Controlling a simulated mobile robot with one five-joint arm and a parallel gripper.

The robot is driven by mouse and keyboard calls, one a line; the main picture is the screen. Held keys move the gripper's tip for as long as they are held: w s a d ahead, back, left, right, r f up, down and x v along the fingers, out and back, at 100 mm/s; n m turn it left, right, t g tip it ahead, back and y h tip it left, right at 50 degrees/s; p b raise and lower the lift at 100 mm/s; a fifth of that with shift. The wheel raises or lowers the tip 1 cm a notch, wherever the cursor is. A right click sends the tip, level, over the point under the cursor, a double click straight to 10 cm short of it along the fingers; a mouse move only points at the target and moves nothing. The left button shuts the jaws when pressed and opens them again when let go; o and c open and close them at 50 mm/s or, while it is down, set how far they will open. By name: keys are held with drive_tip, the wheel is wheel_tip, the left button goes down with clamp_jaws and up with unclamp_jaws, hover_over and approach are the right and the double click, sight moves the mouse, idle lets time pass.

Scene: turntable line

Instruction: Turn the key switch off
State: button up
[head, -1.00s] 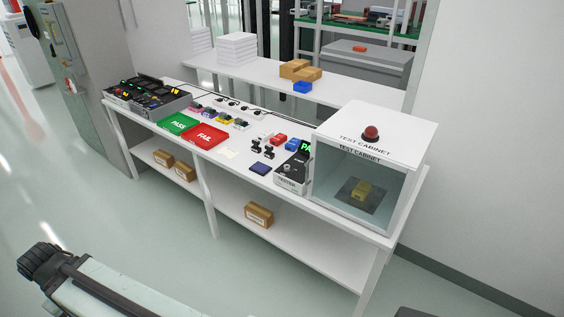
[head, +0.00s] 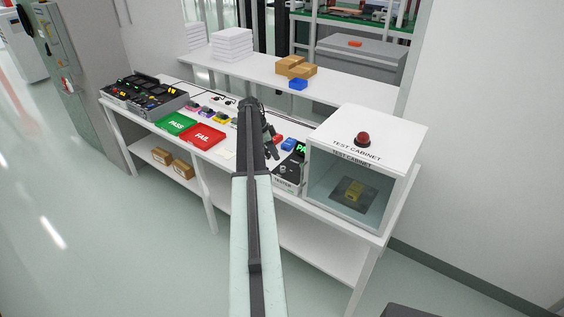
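The tester (head: 286,183) is a grey and black box with a green lit display, on the bench just left of the test cabinet. A small dark round part (head: 283,170) is on its front; it may be the key switch, but it is too small to read its position. My gripper (head: 270,150) is dark and hangs from the end of my raised arm, over the bench a little left of the tester. It appears apart from the tester. Its fingers are too small and dark to tell open from shut.
Left of my arm are the green PASS tray (head: 176,124) and red FAIL tray (head: 203,135). A red block and a blue block lie behind the tester.

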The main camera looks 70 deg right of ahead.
sight(283, 169)
drive_tip(key=b+x, duration=0.7)
drive_tip(key=x, duration=0.1)
